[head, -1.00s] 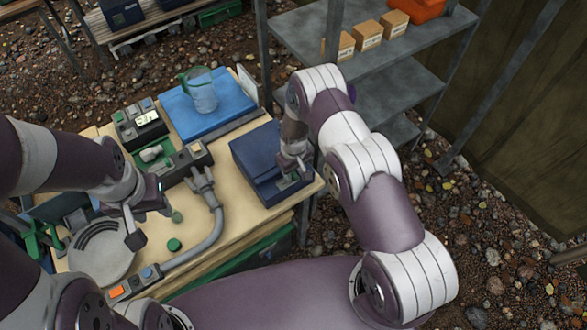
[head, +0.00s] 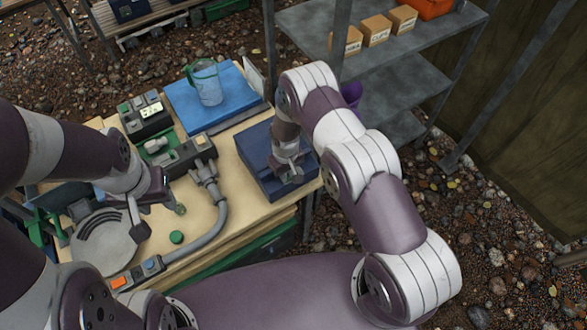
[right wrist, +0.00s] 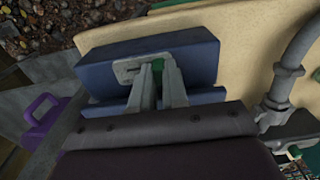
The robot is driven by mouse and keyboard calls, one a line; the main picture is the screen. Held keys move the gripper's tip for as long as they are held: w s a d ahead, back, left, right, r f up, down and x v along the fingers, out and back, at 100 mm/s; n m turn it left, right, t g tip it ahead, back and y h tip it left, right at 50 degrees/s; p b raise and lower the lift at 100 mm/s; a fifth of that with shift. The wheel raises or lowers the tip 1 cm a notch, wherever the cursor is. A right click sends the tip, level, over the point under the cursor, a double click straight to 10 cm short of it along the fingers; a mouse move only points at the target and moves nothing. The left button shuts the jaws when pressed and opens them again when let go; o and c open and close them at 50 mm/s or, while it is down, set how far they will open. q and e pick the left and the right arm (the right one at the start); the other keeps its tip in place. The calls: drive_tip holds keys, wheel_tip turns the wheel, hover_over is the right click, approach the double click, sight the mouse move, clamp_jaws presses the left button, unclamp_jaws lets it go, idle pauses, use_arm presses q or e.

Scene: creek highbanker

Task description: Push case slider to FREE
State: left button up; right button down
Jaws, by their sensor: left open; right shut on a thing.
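The dark blue case (head: 254,150) sits at the right end of the table. My right gripper (head: 290,172) is down at the front of the case. The right wrist view shows the case (right wrist: 195,52) with a pale metal slider plate (right wrist: 128,70) on it. There the right gripper's fingers (right wrist: 158,80) are shut around a small green piece (right wrist: 157,65), which seems to be the slider's tab and is mostly hidden. I cannot read any FREE marking. My left gripper (head: 160,218) is open and empty above the table's left part, near a round grey plate (head: 100,250).
A blue mat (head: 235,90) with a clear jug (head: 208,85) lies behind the case. A grey hose (head: 220,220) curves across the table's front. A metal shelf (head: 400,85) stands close behind my right arm. A purple object (right wrist: 42,115) is beside the table.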

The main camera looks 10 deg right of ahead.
drive_tip(key=c, duration=1.4)
unclamp_jaws()
drive_tip(key=shift+o, duration=1.4)
drive_tip(key=shift+s+a, duration=0.1)
drive_tip(key=shift+s+a+r, duration=0.1)
drive_tip(key=shift+r, duration=0.15)
wheel_tip(320, 180, up, 12)
drive_tip(key=b, duration=0.3)
drive_tip(key=shift+r, duration=0.25)
